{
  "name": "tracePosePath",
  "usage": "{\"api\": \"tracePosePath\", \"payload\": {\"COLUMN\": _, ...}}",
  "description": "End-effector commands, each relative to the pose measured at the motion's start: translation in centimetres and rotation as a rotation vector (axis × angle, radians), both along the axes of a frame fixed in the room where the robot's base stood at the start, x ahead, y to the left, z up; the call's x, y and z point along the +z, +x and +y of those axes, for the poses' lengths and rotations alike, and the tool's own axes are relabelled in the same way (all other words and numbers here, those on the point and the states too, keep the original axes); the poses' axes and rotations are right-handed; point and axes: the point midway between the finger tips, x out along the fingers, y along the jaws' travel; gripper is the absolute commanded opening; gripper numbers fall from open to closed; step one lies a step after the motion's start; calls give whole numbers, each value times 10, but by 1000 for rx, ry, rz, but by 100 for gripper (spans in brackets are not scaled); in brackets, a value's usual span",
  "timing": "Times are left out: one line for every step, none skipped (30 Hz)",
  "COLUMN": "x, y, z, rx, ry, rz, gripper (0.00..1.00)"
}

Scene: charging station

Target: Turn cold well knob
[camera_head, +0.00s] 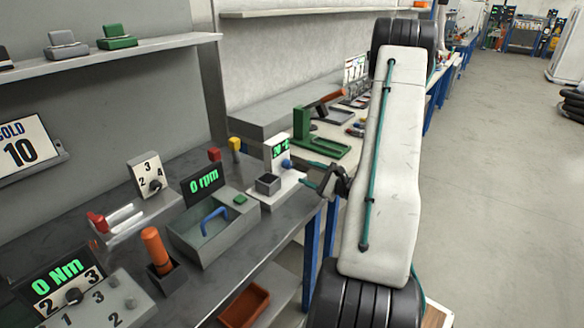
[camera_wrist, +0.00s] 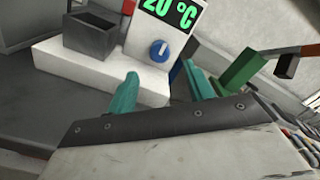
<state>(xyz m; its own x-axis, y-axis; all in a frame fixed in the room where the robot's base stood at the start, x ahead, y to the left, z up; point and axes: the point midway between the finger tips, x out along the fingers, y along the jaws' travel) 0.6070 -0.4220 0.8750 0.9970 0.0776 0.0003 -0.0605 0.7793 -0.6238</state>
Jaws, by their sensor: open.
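The cold well (camera_head: 287,181) is a white unit with a dark square cup and a green display on the bench's right part. Its blue knob (camera_head: 286,163) is on the front face under the display. In the wrist view the blue knob (camera_wrist: 159,48), with a white mark, is under the "20 °C" display (camera_wrist: 169,12). My gripper (camera_head: 314,176) is just right of the cold well. In the wrist view my gripper (camera_wrist: 163,83) has its two teal fingers apart, below the knob in the picture. The knob is not between the fingertips.
A grey box with a blue handle and a "0 rpm" display (camera_head: 203,179) stands left of the cold well. A green press-like tool (camera_head: 318,145) is behind and right of it. An orange-handled tool (camera_head: 157,247) stands front left.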

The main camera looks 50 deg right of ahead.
Motion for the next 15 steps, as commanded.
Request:
{"api": "tracePosePath", "payload": {"x": -1, "y": 4, "z": 0, "rx": -1, "ry": 0, "rz": -1, "gripper": 52}}
{"api": "tracePosePath", "payload": {"x": -1, "y": 8, "z": 0, "rx": -2, "ry": 0, "rz": 0, "gripper": 52}}
{"api": "tracePosePath", "payload": {"x": -1, "y": 13, "z": 1, "rx": -1, "ry": 0, "rz": -1, "gripper": 52}}
{"api": "tracePosePath", "payload": {"x": 0, "y": 19, "z": 2, "rx": 1, "ry": -1, "rz": 0, "gripper": 52}}
{"api": "tracePosePath", "payload": {"x": 0, "y": 24, "z": 3, "rx": 1, "ry": -1, "rz": 0, "gripper": 52}}
{"api": "tracePosePath", "payload": {"x": 0, "y": 31, "z": 3, "rx": 1, "ry": -2, "rz": 0, "gripper": 52}}
{"api": "tracePosePath", "payload": {"x": 0, "y": 36, "z": 4, "rx": 2, "ry": -2, "rz": 0, "gripper": 52}}
{"api": "tracePosePath", "payload": {"x": 0, "y": 41, "z": 4, "rx": 2, "ry": -2, "rz": 0, "gripper": 52}}
{"api": "tracePosePath", "payload": {"x": 0, "y": 47, "z": 5, "rx": 2, "ry": -1, "rz": 0, "gripper": 52}}
{"api": "tracePosePath", "payload": {"x": 0, "y": 52, "z": 5, "rx": 3, "ry": -1, "rz": 0, "gripper": 52}}
{"api": "tracePosePath", "payload": {"x": 0, "y": 55, "z": 5, "rx": 2, "ry": 0, "rz": 0, "gripper": 52}}
{"api": "tracePosePath", "payload": {"x": 0, "y": 61, "z": 6, "rx": 1, "ry": -1, "rz": 0, "gripper": 52}}
{"api": "tracePosePath", "payload": {"x": 0, "y": 64, "z": 6, "rx": 3, "ry": -1, "rz": 0, "gripper": 52}}
{"api": "tracePosePath", "payload": {"x": 0, "y": 67, "z": 6, "rx": 3, "ry": -1, "rz": 0, "gripper": 52}}
{"api": "tracePosePath", "payload": {"x": 0, "y": 69, "z": 6, "rx": 2, "ry": 0, "rz": 0, "gripper": 52}}
